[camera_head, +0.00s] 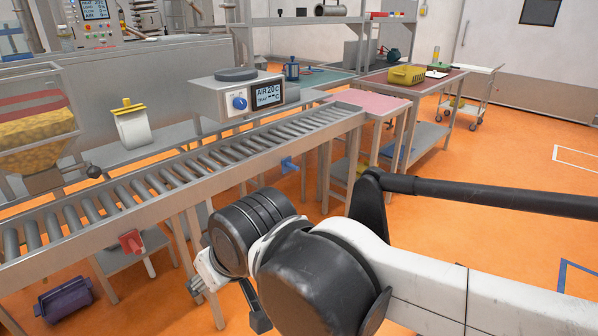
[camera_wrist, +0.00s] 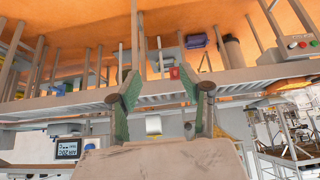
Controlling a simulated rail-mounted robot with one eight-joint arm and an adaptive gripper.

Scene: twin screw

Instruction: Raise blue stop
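I cannot surely pick out the blue stop in the wrist view.
A box with a display (camera_head: 238,94) stands behind the conveyor. A hopper (camera_head: 38,125) is at the left. A pink-topped table (camera_head: 372,104) adjoins the conveyor's right end. A purple crate (camera_head: 65,300) lies on the floor. Orange floor at the right is mostly open.

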